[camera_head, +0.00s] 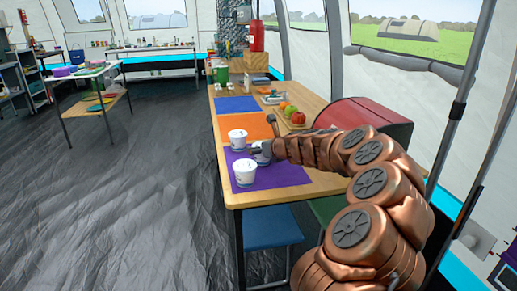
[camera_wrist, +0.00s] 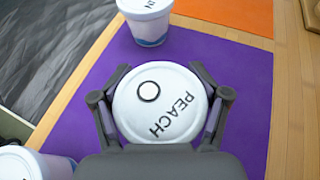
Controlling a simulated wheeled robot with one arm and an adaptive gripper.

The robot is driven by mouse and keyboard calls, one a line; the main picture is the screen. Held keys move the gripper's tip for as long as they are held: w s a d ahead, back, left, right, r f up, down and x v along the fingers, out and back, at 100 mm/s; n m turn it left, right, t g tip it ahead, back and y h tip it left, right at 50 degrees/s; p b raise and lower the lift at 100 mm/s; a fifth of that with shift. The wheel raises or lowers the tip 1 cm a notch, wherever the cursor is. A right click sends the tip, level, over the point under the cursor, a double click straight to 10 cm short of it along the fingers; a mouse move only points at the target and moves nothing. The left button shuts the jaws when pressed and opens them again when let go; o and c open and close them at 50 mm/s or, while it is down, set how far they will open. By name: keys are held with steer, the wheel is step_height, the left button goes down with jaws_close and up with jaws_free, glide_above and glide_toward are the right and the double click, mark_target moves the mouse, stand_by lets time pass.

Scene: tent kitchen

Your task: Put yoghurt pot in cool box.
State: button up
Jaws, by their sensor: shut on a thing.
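A white yoghurt pot (camera_wrist: 137,101) with PEACH on its lid sits between the fingers of my gripper (camera_wrist: 160,100) in the wrist view. My gripper is shut on its sides. In the head view this pot (camera_head: 258,157) is partly hidden by my gripper, over the purple mat (camera_head: 292,176). I cannot tell whether it touches the mat. Two similar white pots stand near it, one behind (camera_head: 237,139) and one in front (camera_head: 245,173). A red box (camera_head: 372,117) stands at the table's right edge, partly behind my arm; I cannot tell whether it is the cool box.
The wooden table (camera_head: 281,196) also bears an orange mat (camera_head: 247,126), a blue mat (camera_head: 237,104) and a board with fruit (camera_head: 297,117). A blue stool (camera_head: 270,228) stands below. Dark open floor (camera_head: 130,190) lies to the left.

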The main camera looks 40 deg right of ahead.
steer(key=o, duration=1.3)
steer(key=shift+r, duration=0.15)
steer(key=shift+s+r, duration=0.15)
steer(key=shift+s, duration=0.2)
steer(key=p+v, duration=0.2)
steer(key=v, duration=0.7)
steer(key=shift+s+r+p, duration=0.15)
steer(key=shift+s+p, duration=0.05)
steer(key=shift+p, duration=0.2)
steer(key=shift+v, duration=0.9)
